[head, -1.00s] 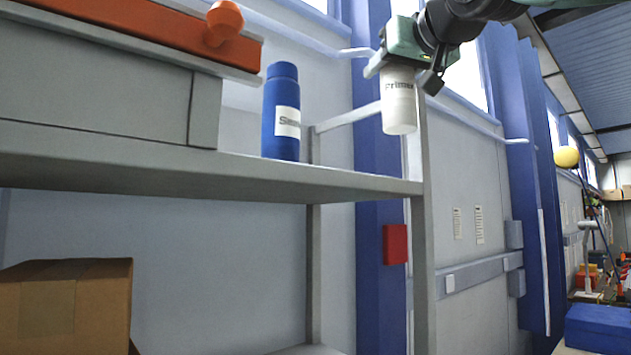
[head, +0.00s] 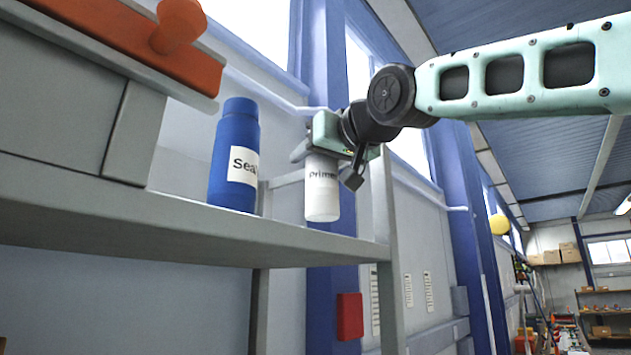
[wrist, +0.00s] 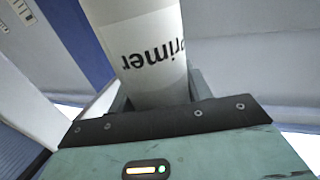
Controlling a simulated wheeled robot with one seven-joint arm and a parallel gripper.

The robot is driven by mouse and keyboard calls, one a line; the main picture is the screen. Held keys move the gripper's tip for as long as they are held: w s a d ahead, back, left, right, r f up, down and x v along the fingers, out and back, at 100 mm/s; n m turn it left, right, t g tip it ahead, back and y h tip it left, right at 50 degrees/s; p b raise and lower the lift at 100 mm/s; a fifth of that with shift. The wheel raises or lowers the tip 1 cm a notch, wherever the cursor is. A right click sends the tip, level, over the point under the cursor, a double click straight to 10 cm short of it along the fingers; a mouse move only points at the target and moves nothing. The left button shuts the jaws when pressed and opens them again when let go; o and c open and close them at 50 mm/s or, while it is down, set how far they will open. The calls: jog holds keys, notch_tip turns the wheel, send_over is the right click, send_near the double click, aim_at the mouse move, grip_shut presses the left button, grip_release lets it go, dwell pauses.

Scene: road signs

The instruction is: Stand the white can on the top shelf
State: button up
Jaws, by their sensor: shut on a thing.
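The white can (head: 322,200), labelled "Primer", hangs upright from my gripper (head: 324,152) in the head view. My gripper is shut on its upper part. The can's bottom is near the height of the top shelf (head: 180,232), by its right end; I cannot tell whether it is over the board or touching it. In the wrist view the can (wrist: 150,65) fills the space between the jaws, with its label upside down.
A blue can (head: 234,150) with a white label stands on the top shelf, left of the white can. Further left is a grey box (head: 75,110) with an orange part (head: 110,42) on top. A shelf post (head: 388,285) rises at the right end.

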jog(key=shift+f, duration=1.85)
jog(key=o, duration=1.3)
jog(key=shift+f, duration=0.15)
jog(key=b+v, duration=0.5)
jog(key=v, duration=0.7)
jog(key=shift+b, duration=0.4)
